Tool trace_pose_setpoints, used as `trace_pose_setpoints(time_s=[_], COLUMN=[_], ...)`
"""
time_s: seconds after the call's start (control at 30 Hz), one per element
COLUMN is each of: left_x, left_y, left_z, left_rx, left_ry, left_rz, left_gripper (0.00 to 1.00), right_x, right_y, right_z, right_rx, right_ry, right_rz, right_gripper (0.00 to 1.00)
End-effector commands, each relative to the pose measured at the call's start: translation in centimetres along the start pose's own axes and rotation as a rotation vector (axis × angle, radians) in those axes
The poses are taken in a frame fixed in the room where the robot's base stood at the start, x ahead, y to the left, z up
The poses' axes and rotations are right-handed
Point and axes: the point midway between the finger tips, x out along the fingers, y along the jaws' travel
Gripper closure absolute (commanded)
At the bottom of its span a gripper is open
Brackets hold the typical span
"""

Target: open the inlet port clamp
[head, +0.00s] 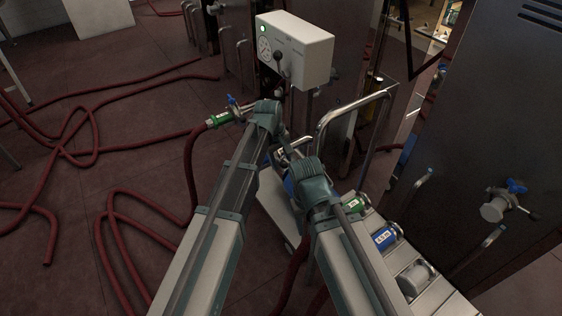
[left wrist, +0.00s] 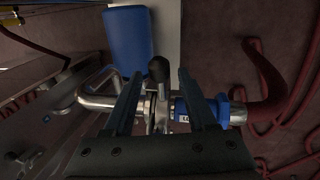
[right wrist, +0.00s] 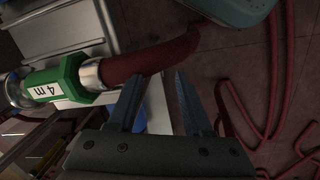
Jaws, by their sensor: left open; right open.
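In the left wrist view, a metal clamp (left wrist: 160,112) with a black-knobbed lever (left wrist: 158,69) sits at the joint between a bent steel pipe (left wrist: 97,102) and a blue hose coupling (left wrist: 181,112). A red hose (left wrist: 268,100) runs from the coupling. My left gripper (left wrist: 161,78) is open, with one finger on each side of the clamp and lever. I cannot tell whether the fingers touch it. In the head view my wrists mostly hide this joint. My right gripper (right wrist: 158,88) is open and empty, beside a green coupling labelled 4 m (right wrist: 55,82).
A grey control box (head: 300,50) with a gauge stands behind the left gripper. A curved steel handrail (head: 350,108) is to the right. A rack holds a blue 4.5 m coupling (head: 385,237). Red hoses (head: 90,125) lie across the floor. A tall dark cabinet (head: 500,130) stands at right.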

Motion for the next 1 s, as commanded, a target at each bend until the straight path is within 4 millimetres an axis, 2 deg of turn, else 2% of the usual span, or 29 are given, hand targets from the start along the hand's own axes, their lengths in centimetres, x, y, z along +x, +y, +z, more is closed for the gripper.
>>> trace_pose_setpoints(time_s=[0.03,0.33,1.0], left_x=[-0.02,-0.01,-0.01], left_y=[0.01,0.0,0.01], left_z=[0.0,0.01,0.01], left_rx=[0.0,0.0,0.0], left_ry=[0.0,0.0,0.0], left_rz=[0.0,0.0,0.0], left_gripper=[0.47,1.0,1.0], right_x=[-0.02,-0.01,-0.01], right_y=[0.0,0.0,0.0], right_z=[0.0,0.0,0.0], right_rx=[0.0,0.0,0.0], right_ry=[0.0,0.0,0.0], right_rz=[0.0,0.0,0.0], right_gripper=[0.5,0.5,0.5])
